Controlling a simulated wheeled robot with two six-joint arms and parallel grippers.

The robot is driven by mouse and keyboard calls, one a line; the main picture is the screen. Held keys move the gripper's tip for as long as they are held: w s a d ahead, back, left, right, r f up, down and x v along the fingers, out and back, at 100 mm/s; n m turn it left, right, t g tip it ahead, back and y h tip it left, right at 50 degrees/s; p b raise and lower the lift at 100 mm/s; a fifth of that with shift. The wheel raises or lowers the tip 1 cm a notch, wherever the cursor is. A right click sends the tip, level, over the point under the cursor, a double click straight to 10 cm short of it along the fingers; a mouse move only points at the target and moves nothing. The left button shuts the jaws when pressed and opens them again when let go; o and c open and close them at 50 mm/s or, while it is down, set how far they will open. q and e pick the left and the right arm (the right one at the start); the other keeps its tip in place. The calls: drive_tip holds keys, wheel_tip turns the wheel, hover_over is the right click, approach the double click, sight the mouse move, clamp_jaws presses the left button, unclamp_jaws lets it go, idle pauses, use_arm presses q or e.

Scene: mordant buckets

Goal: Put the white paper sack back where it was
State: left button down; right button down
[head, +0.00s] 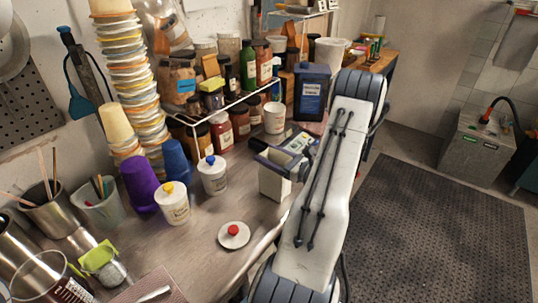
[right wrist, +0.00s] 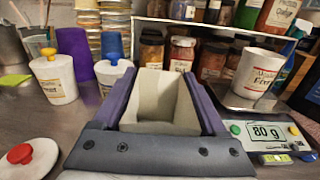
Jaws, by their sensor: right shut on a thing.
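The white paper sack (head: 272,186) stands upright and open-topped at the right side of the bench, beside my forearm. My right gripper (head: 276,160) is shut on its upper part. In the right wrist view the sack (right wrist: 158,98) sits between the two purple-grey fingers, its mouth towards the camera. I cannot tell whether its base touches the bench or hangs just above it. A small scale (head: 299,143) is right behind the gripper; in the right wrist view its display (right wrist: 268,134) reads 80 g. My left gripper is not in view.
White buckets with a yellow-knobbed lid (head: 173,203) and a blue-knobbed lid (head: 212,175) stand left of the sack. A loose red-knobbed lid (head: 233,235) lies in front. An open white bucket (head: 275,118) stands behind, near a jar shelf (head: 235,104). Bare bench shows around the loose lid.

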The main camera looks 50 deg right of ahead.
drive_tip(key=shift+f, duration=0.2)
drive_tip(key=shift+f, duration=0.2)
unclamp_jaws()
drive_tip(key=shift+r, duration=0.25)
drive_tip(key=s+d+b, duration=0.1)
drive_tip(key=s+b, duration=0.2)
drive_tip(key=s, duration=0.9)
